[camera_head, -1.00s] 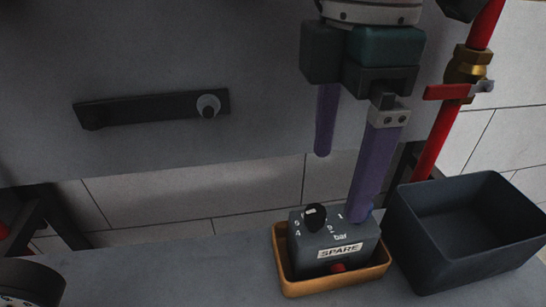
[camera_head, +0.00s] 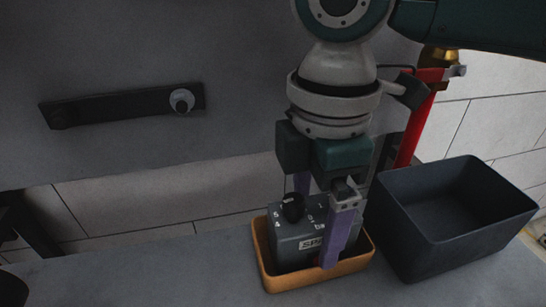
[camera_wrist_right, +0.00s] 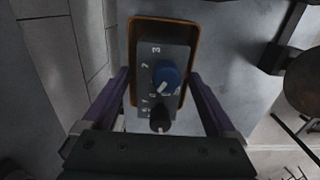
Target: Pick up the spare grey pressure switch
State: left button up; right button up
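The spare grey pressure switch (camera_head: 288,242) sits in a small orange tray (camera_head: 263,268) on the grey surface. It has a black knob, printed numbers and a partly covered SPARE label. In the right wrist view the switch (camera_wrist_right: 149,56) shows a blue knob and a black knob, inside the tray rim (camera_wrist_right: 165,20). My right gripper (camera_head: 315,226) points down over the switch, with one purple finger in front and one behind. In the wrist view the gripper (camera_wrist_right: 160,78) is open, its fingers on either side of the switch with gaps visible. My left gripper is not in view.
A dark open bin (camera_head: 455,225) stands close to the right of the tray. A red pipe (camera_head: 418,122) with a brass fitting rises behind it. A grey panel with a dark bar (camera_head: 120,108) is at the back left. The surface left of the tray is clear.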

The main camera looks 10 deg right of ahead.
grip_shut()
dwell(0.5)
